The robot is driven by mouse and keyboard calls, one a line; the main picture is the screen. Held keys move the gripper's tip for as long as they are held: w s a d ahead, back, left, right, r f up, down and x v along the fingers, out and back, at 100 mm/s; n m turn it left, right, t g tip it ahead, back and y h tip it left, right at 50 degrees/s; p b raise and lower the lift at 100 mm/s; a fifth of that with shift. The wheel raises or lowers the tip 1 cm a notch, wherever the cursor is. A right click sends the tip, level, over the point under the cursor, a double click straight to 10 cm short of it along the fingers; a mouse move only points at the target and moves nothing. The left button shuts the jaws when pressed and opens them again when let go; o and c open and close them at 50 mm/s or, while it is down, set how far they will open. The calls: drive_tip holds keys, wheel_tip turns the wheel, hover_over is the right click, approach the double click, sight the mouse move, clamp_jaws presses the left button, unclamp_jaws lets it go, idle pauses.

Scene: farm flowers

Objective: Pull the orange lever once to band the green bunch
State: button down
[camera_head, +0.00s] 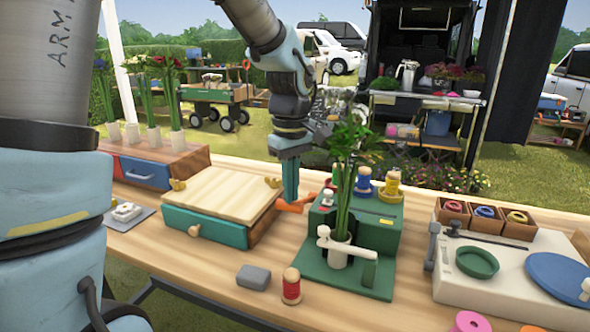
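The green banding machine (385,235) stands on the wooden table. The green bunch (345,195) stands upright in a white cup (338,256) on its base, with a white bar (352,248) passing across the front of the stems. The orange lever (289,207) sticks out at the machine's left side. My gripper (290,199) points straight down, with its teal fingertips at the lever. The fingers look close together from this side, and I cannot tell whether they grip the lever or only stand beside or behind it.
A wooden-topped box (225,192) with a teal drawer stands close on the left. A white board (460,290) with a green ring and blue disc is at right.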

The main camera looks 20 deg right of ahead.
drive_tip(key=shift+s+a+f+b, duration=0.15)
drive_tip(key=shift+f+b, duration=0.25)
drive_tip(key=shift+f, duration=0.2)
drive_tip(key=shift+s+a+f+b, duration=0.15)
drive_tip(key=shift+f+b, duration=0.25)
drive_tip(key=shift+f, duration=0.25)
drive_tip(key=shift+s+a+f+b, duration=0.15)
drive_tip(key=shift+f+b, duration=0.25)
drive_tip(key=shift+f, duration=0.3)
drive_tip(key=shift+s+f+b, duration=0.1)
drive_tip(key=shift+f+b, duration=0.75)
drive_tip(key=shift+f, duration=0.25)
drive_tip(key=shift+r, duration=0.15)
wheel_tip(320, 180, up, 15)
drive_tip(key=p, duration=1.3)
hover_over(289, 206)
drive_tip(key=s+a, duration=0.2)
drive_tip(key=shift+w+d, duration=0.15)
drive_tip(key=shift+d, duration=0.1)
